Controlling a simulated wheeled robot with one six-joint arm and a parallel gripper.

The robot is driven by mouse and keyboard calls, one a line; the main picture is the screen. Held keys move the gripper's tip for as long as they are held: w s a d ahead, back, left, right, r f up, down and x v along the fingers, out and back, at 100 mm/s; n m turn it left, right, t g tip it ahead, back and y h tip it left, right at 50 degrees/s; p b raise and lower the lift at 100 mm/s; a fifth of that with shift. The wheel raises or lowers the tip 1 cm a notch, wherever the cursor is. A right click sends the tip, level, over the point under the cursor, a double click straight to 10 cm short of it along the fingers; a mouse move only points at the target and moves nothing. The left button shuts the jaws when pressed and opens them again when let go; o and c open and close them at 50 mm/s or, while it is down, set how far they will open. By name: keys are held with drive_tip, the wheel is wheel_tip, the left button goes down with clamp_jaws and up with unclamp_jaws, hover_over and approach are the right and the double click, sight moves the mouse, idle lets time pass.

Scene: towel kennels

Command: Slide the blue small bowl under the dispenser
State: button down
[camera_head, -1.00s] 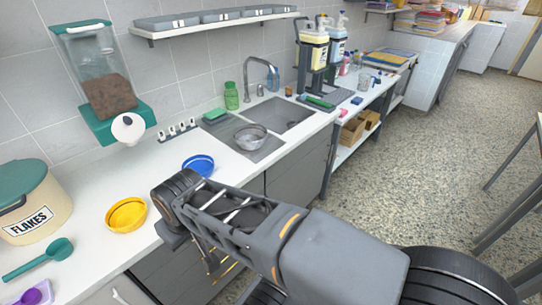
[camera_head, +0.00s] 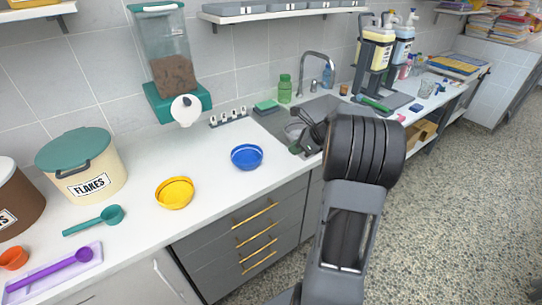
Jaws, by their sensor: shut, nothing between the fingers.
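The blue small bowl (camera_head: 247,157) stands upright on the white counter, near its front edge and left of the sink. The dispenser (camera_head: 168,72) hangs on the tiled wall, up and to the left of the bowl. It has a clear hopper with brown contents, a teal base and a round white knob (camera_head: 186,110). The counter below it is bare. My gripper (camera_head: 297,148) is to the right of the blue bowl, near the sink, and apart from it in the picture. It is shut and empty. My arm partly hides it and the sink.
A yellow bowl (camera_head: 174,192) stands left of the blue bowl. A FLAKES bin (camera_head: 82,168) and a teal scoop (camera_head: 94,221) are further left. A metal bowl (camera_head: 293,131) is partly hidden behind my gripper. A green bottle (camera_head: 284,88) and green sponge (camera_head: 265,106) stand behind.

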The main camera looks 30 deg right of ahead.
drive_tip(key=shift+m, duration=0.5)
drive_tip(key=x, duration=0.6)
drive_tip(key=d+x, duration=0.1)
drive_tip(key=x, duration=0.3)
drive_tip(key=shift+w+d+f, duration=0.1)
drive_tip(key=shift+w, duration=0.25)
drive_tip(key=shift+w+a+p, duration=0.45)
drive_tip(key=shift+w+a, duration=0.2)
drive_tip(key=shift+w, duration=0.25)
drive_tip(key=shift+w+a+t, duration=0.3)
drive_tip(key=shift+w+a, duration=0.2)
drive_tip(key=shift+w, duration=0.15)
